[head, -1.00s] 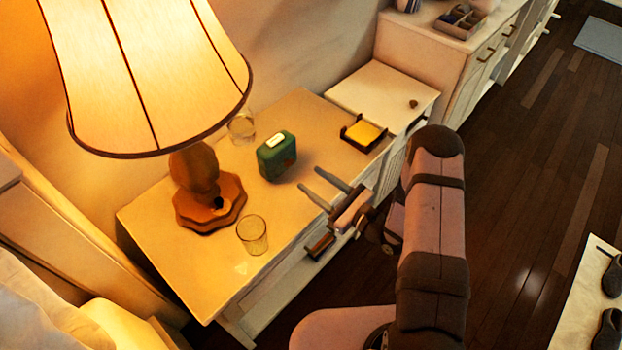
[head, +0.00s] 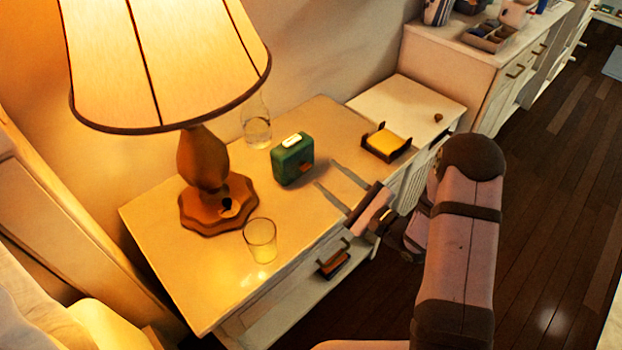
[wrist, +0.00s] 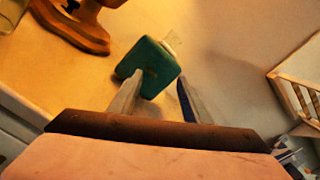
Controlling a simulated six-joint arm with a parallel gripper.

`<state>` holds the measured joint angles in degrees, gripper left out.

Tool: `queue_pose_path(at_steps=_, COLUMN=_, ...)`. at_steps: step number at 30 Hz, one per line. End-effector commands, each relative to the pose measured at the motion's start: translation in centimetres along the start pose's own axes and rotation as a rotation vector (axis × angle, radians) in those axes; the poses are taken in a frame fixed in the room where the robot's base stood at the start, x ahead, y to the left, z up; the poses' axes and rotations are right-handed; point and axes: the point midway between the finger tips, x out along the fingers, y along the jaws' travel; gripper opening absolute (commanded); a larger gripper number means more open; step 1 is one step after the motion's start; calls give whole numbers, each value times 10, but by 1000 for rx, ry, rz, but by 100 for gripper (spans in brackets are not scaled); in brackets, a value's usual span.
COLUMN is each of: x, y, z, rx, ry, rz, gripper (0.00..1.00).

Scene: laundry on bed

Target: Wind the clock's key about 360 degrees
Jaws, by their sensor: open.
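The clock is a small green box (head: 292,160) with a pale top piece, standing on the bedside table. A small brown-orange part shows low on its side facing my gripper; I cannot tell for sure that it is the key. My gripper (head: 333,183) is open and empty, in front of the clock and to its right, fingers pointing toward it. In the wrist view the clock (wrist: 147,65) lies ahead, between and beyond the fingertips (wrist: 157,83), with the left finger overlapping its lower edge. I cannot tell whether they touch.
A lit lamp with a wooden base (head: 240,205) stands left of the clock. A glass (head: 260,240) stands near the front edge, and a glass carafe (head: 257,130) behind. A holder with yellow notes (head: 386,142) is to the right. The tabletop (head: 190,270) front left is clear.

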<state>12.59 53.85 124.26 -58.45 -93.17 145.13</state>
Motion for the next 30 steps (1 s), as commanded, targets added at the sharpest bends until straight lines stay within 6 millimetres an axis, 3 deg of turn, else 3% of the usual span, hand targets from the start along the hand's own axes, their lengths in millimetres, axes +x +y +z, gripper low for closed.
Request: queue_pose_path(at_steps=30, x=-10, y=16, z=-2, rx=-2207, ry=5, rz=89, gripper=44)
